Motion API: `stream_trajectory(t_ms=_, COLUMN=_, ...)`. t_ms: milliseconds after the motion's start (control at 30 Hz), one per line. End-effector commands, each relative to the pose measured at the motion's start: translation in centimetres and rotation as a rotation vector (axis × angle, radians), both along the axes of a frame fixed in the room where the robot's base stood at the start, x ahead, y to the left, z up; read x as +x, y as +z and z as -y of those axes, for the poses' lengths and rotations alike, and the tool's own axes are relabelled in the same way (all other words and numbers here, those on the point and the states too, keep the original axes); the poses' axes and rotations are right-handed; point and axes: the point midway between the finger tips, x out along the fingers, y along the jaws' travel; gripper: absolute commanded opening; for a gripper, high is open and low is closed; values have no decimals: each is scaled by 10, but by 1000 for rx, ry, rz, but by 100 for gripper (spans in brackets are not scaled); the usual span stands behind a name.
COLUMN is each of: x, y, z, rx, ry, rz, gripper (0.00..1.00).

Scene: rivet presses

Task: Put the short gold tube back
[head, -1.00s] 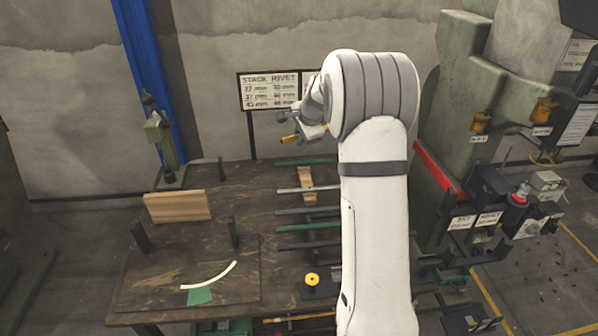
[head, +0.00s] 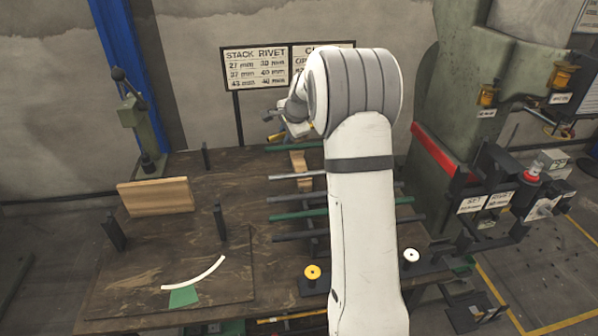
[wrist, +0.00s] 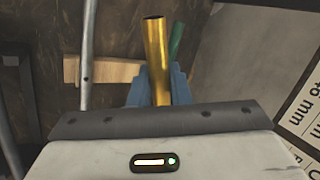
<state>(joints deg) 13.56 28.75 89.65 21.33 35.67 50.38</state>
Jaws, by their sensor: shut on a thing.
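The short gold tube (wrist: 155,45) stands between the blue fingers of my gripper (wrist: 157,85) in the wrist view. The fingers are shut on it, and its open dark end points away from the wrist. In the head view my gripper (head: 285,132) is at the back of the workbench, below the sign and left of my arm. Only a small gold bit of the tube shows there. Its lower end is hidden by the gripper body in the wrist view.
Several grey and green rods (head: 300,213) lie across the workbench (head: 180,250), partly hidden by my arm. A wooden block (head: 155,196), a white curved strip (head: 195,275) and upright dark posts stand or lie at left. A green press (head: 470,110) rises at right.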

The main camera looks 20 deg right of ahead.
Motion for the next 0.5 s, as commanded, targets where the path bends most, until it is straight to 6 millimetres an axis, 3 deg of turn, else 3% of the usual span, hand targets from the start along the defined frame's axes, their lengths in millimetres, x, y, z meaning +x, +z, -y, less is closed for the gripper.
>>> stream_trajectory(t_ms=500, x=-1, y=-65, z=1, rx=2, ry=-2, rz=-2, gripper=0)
